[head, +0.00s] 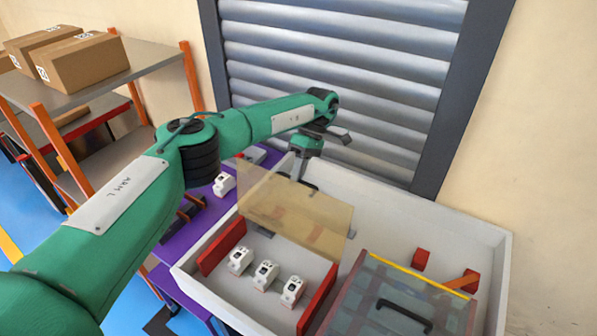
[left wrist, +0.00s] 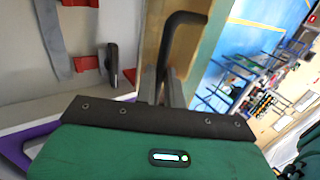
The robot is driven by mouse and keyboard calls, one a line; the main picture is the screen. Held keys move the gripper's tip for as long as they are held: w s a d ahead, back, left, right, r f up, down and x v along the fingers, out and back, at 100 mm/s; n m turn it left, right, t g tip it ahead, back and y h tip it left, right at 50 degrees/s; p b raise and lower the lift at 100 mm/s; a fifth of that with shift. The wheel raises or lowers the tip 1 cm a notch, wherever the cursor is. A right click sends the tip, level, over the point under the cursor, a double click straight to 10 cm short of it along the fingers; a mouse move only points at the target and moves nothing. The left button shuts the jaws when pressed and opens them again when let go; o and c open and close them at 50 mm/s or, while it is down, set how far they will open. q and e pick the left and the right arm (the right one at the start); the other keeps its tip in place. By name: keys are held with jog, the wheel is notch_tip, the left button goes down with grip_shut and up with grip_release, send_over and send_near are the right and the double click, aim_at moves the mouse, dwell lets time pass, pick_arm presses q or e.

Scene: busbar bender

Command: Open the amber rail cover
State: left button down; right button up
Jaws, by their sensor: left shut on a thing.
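The amber rail cover (head: 295,208) is a see-through tan panel. It stands tilted up over the white enclosure (head: 490,232), its lower edge behind the row of white breakers (head: 265,275). My left gripper (head: 297,172) is at the cover's upper far side, its fingertips partly hidden behind the panel. In the left wrist view my left gripper (left wrist: 166,88) is shut on the cover's dark bent handle (left wrist: 180,38). The cover's edge (left wrist: 151,45) shows beside the handle there. My right gripper is not in view.
A second clear cover with a yellow edge and black handle (head: 404,314) lies at the enclosure's front right. Red blocks (head: 420,259) sit beyond it. A loose white breaker (head: 224,184) stands on the purple bench (head: 205,207). A shelf with cardboard boxes (head: 80,62) is at left.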

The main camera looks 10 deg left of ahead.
pick_arm(q)
jog(key=shift+s+f, duration=0.1)
jog(key=shift+f, duration=0.25)
jog(key=c, duration=1.5)
grip_release()
jog(key=shift+a, duration=0.1)
jog(key=shift+r, duration=0.1)
jog(key=shift+r, duration=0.1)
notch_tip(320, 180, up, 20)
jog(key=p, duration=0.3)
jog(key=shift+f, duration=0.2)
